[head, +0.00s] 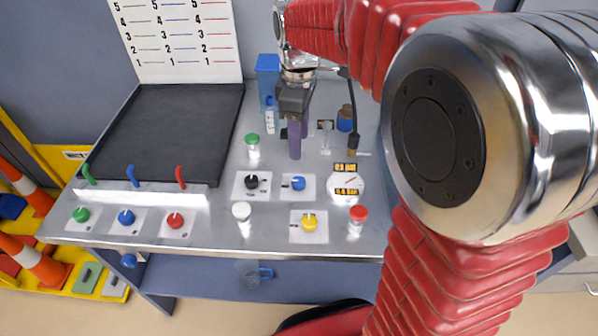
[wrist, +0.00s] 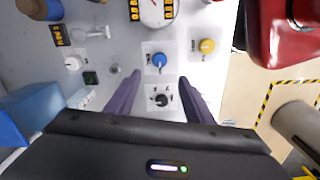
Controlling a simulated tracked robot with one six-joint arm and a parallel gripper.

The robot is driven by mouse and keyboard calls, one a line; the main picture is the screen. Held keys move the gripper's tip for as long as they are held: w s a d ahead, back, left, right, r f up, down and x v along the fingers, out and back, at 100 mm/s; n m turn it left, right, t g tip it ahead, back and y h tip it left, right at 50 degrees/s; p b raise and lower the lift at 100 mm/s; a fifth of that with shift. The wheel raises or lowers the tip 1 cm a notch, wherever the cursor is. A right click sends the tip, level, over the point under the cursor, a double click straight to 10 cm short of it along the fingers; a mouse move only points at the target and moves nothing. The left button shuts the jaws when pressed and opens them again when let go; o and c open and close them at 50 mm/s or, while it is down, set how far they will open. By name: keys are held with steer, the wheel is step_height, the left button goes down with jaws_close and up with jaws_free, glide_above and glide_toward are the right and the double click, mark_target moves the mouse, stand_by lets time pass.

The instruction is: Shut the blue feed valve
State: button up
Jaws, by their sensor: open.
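My gripper (head: 299,145) is open and empty, with purple fingers pointing down over the back middle of the metal bench. In the wrist view, my gripper (wrist: 158,84) has its fingers apart, with a black knob (wrist: 161,100) seen between them and a blue knob (wrist: 159,60) just beyond. That blue knob (head: 298,183) is on a white plate right of the black knob (head: 252,182). Another blue knob (head: 126,217) sits at front left between a green and a red one, below a blue lever (head: 133,176). No readable label shows which blue one is the feed valve.
A black tray (head: 160,125) fills the back left under a numbered chart (head: 180,35). A gauge (head: 346,184), yellow knob (head: 309,222), red-capped post (head: 357,217), white-capped post (head: 242,213) and green-capped post (head: 252,145) stand on the bench. A blue container (head: 267,80) stands behind my gripper.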

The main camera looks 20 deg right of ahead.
mark_target(299, 181)
steer(key=shift+f, duration=0.15)
step_height(299, 181, down, 14)
steer(key=shift+r, duration=0.2)
stand_by(0.5)
